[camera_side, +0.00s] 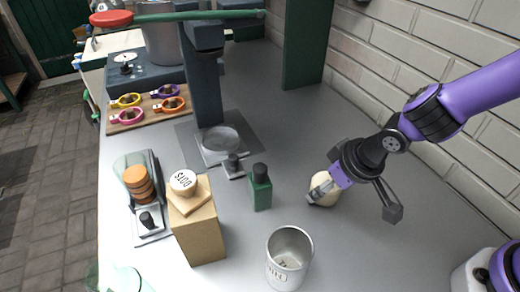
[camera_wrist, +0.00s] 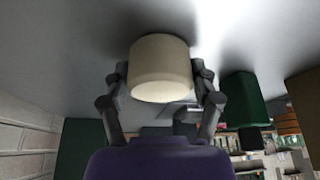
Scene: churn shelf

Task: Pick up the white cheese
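The white cheese (camera_side: 321,183) is a cream-coloured round block on the grey counter, in the right half of the side view. It also shows in the wrist view (camera_wrist: 161,68) between the fingers, wide and close. My gripper (camera_side: 324,192) reaches down to it from the right. In the wrist view my gripper (camera_wrist: 161,75) has one finger against each side of the cheese, with no clear gap on either side. One finger hides part of the cheese in the side view. The cheese appears to be at counter level; I see no clear lift.
A green bottle (camera_side: 261,188) stands left of the cheese and a metal cup (camera_side: 288,261) in front. A wooden block (camera_side: 197,235) carries a round labelled piece (camera_side: 183,182). A brick wall (camera_side: 400,60) runs behind. The counter (camera_side: 300,120) is clear behind the cheese.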

